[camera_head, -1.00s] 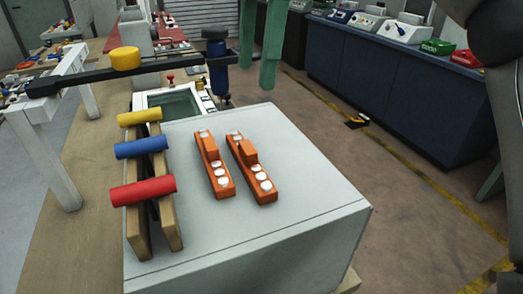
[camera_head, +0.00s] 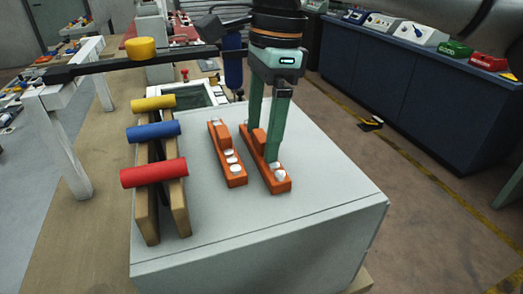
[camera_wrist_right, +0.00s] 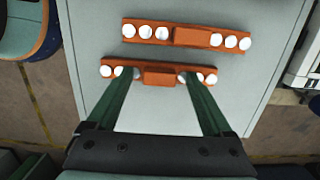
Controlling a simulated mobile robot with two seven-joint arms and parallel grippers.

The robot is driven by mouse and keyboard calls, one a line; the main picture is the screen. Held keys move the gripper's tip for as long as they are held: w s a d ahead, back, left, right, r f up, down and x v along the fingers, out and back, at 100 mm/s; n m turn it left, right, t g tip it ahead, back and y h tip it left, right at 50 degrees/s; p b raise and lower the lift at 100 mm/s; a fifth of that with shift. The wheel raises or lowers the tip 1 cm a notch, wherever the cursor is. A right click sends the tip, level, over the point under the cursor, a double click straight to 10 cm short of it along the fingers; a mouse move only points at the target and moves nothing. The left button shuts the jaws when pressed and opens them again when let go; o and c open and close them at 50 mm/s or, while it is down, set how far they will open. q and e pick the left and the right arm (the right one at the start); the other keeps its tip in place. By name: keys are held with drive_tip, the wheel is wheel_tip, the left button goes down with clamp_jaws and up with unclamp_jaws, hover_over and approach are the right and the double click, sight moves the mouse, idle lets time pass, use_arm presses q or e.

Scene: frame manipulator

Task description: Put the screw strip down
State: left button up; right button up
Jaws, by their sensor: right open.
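Two orange screw strips lie side by side on a pale grey block top (camera_head: 310,215), each with a raised middle block and white round screw heads. The right strip (camera_head: 279,184) is the one at my right gripper (camera_head: 261,145). That gripper points down, open, with its green fingers apart along the strip's length, one towards each end. In the right wrist view, this nearer strip (camera_wrist_right: 158,79) spans both fingertips, with its middle block between them. I cannot tell if the fingers touch it. The left strip (camera_head: 236,180) lies apart from it, and shows farther up in the wrist view (camera_wrist_right: 192,37). My left gripper is not in view.
A wooden rack with yellow, blue and red (camera_head: 153,173) cylinders stands left of the strips. A dark bar with a yellow knob (camera_head: 141,47) crosses behind. The block top is clear in front of the strips. A dark blue counter (camera_head: 420,95) stands at the right.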

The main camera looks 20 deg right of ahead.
clamp_jaws()
idle(0.7)
